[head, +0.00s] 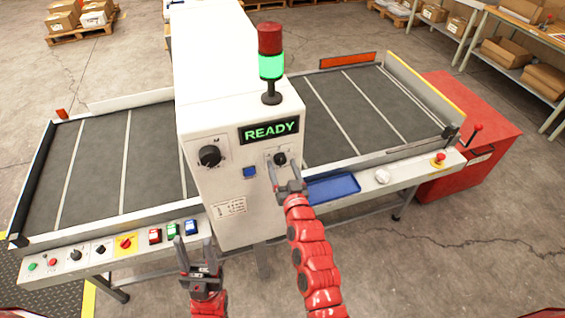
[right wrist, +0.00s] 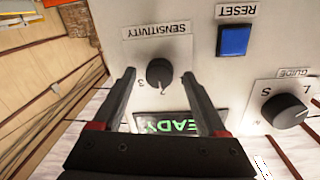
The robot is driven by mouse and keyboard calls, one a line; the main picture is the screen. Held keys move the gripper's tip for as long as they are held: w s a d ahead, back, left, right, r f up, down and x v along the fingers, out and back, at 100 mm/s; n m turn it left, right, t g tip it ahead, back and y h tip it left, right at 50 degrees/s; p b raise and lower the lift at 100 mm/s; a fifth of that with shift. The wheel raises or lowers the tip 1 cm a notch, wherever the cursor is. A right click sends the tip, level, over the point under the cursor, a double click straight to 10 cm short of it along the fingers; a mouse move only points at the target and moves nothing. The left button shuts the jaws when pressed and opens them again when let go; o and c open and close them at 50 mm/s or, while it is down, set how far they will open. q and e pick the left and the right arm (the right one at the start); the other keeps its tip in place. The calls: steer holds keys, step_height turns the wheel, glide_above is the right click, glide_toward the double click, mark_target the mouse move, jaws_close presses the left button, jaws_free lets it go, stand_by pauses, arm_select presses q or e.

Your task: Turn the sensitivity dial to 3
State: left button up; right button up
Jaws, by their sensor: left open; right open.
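The sensitivity dial (head: 280,158) is a small black knob on a white plate, below the READY display on the white machine housing. In the right wrist view the dial (right wrist: 160,72) appears upside down under the SENSITIVITY label, with a 3 to its left and a 2 just below it. My left gripper (head: 194,246) is open and empty, low in front of the housing.
A blue RESET button (head: 249,171) and a larger black guide knob (head: 210,156) sit to the dial's left. A red and green lamp (head: 271,65) stands on top. A blue tray (head: 333,188) lies right of the housing. Coloured buttons and switches line the left front rail.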

steer(key=shift+w+r, duration=0.1)
steer(key=shift+w, duration=0.2)
jaws_close()
steer(key=shift+f+m+b, duration=0.3)
steer(key=shift+m+b, duration=0.4)
steer(key=shift+b, duration=0.45)
steer(key=m+b, duration=0.4)
steer(key=m, duration=0.1)
steer(key=m+b, duration=0.1)
steer(key=shift+r+m, duration=0.2)
steer(key=shift+m, duration=0.2)
steer(key=shift+r+m+g+b, duration=0.15)
steer(key=shift+m+g+b, duration=0.2)
steer(key=shift+m, duration=1.25)
